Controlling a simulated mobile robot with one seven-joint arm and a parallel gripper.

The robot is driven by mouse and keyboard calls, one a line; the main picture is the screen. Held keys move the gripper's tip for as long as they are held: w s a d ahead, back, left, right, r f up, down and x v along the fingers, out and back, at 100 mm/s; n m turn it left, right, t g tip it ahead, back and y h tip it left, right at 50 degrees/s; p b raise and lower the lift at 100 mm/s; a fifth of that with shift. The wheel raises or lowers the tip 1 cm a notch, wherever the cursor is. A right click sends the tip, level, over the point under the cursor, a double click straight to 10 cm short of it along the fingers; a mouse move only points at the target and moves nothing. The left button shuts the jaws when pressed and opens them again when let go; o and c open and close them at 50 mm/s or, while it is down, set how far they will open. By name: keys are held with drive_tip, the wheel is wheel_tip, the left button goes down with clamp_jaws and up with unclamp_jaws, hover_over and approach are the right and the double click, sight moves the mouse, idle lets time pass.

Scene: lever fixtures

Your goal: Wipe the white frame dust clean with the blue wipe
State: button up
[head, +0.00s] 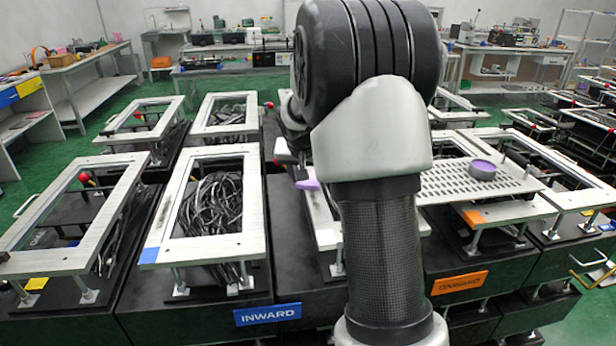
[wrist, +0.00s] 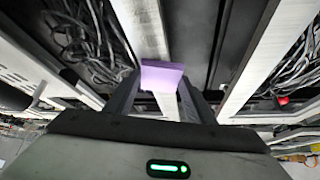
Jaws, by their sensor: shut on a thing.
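My gripper (wrist: 160,88) is shut on a flat lavender wipe (wrist: 162,74), which looks more purple than blue. The wipe shows in the head view (head: 308,184) just left of my arm, partly hidden. In the wrist view it lies across a white frame bar (wrist: 141,28); I cannot tell whether it touches the bar. My arm hides most of this middle frame in the head view; a bit of it shows left of my forearm (head: 324,226).
White frames on posts stand on dark boxes at left (head: 205,249) and right. Black cables (head: 212,205) fill a frame opening. A perforated plate (head: 455,194) holds a round purple item (head: 482,170). Blue INWARD (head: 267,314) and orange ONWARD (head: 460,283) signs mark the fronts.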

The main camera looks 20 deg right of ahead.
sight(308, 182)
drive_tip(key=shift+w+d+r+p, duration=0.1)
drive_tip(key=shift+w+r+p, duration=0.1)
drive_tip(key=shift+w+p, duration=0.15)
drive_tip(key=r, duration=0.2)
drive_tip(key=r+p, duration=0.1)
drive_tip(key=shift+s+r, duration=0.25)
wheel_tip(308, 182, up, 5)
drive_tip(key=p, duration=0.3)
drive_tip(key=shift+f, duration=0.15)
drive_tip(key=shift+f, duration=0.1)
drive_tip(key=shift+w+f+g+p, duration=0.15)
drive_tip(key=shift+f+g+p, duration=0.2)
drive_tip(key=shift+f, duration=0.85)
drive_tip(key=shift+r+y+p, duration=0.15)
drive_tip(key=shift+y+p, duration=0.15)
drive_tip(key=shift+p, duration=0.15)
drive_tip(key=shift+r+g+y+p, duration=0.15)
drive_tip(key=shift+g+y+p, duration=0.3)
drive_tip(key=shift+p, duration=1.85)
drive_tip(key=shift+p, duration=0.55)
